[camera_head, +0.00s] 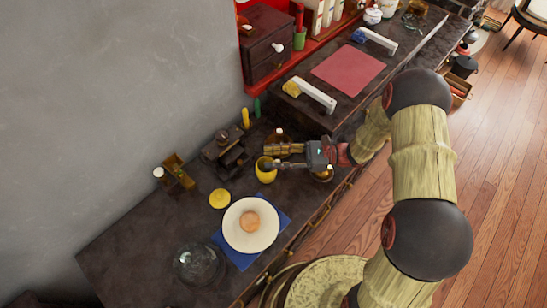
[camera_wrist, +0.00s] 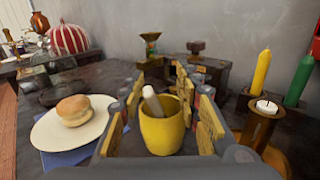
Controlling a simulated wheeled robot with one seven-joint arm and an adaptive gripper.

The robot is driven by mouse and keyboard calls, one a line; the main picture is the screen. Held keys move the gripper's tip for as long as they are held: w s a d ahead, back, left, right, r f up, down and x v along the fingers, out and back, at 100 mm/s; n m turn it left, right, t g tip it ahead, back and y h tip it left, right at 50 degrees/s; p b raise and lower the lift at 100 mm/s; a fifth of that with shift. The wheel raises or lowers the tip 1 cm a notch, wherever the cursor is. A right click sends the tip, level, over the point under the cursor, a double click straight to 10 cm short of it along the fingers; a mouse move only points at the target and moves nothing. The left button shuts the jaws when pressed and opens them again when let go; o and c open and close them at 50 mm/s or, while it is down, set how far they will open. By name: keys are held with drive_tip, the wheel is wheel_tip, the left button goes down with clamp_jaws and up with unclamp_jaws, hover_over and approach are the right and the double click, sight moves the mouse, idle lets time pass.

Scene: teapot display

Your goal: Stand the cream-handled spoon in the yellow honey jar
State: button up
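The yellow honey jar (camera_head: 266,176) stands upright on the dark counter, just below my gripper in the head view. It also shows in the middle of the wrist view (camera_wrist: 161,134). The cream-handled spoon (camera_wrist: 152,101) stands in the jar, its pale handle rising above the rim and leaning slightly left. Its lower part is hidden inside the jar. My gripper (camera_head: 268,151) is open, with its brass-coloured fingers to the left and right of the jar in the wrist view (camera_wrist: 160,120). No finger visibly grips the spoon or the jar.
A white plate (camera_head: 234,226) with a bun (camera_head: 250,222) lies on a blue napkin left of the jar. A yellow disc (camera_head: 219,198) and a glass dome (camera_head: 199,263) are nearby. A candle holder (camera_wrist: 262,125) and yellow and green candles stand at the right of the wrist view.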

wheel_tip(320, 180, up, 9)
drive_tip(key=shift+r, duration=0.15)
idle(1.0)
drive_tip(key=s+d+r+n+g+h+p, duration=0.1)
drive_tip(key=s+d+r+n+h, duration=0.1)
drive_tip(key=s+r+n+h, duration=0.3)
drive_tip(key=s+d+r+n+g+h, duration=0.1)
drive_tip(key=s+d+r+n+h, duration=0.15)
drive_tip(key=s+n+h, duration=0.35)
drive_tip(key=s+d+r+n+t+h, duration=0.3)
drive_tip(key=d+r+t, duration=0.1)
drive_tip(key=d, duration=0.3)
drive_tip(key=s+d+r+n+t+h+p, duration=0.1)
drive_tip(key=s+d+r+n+t+h, duration=0.2)
drive_tip(key=d+r, duration=0.3)
drive_tip(key=d+t+h, duration=0.1)
drive_tip(key=d, duration=0.1)
drive_tip(key=shift+s+d+r+n+t+p, duration=0.2)
drive_tip(key=shift+d+r+n+t+p, duration=0.1)
drive_tip(key=shift+c, duration=0.6)
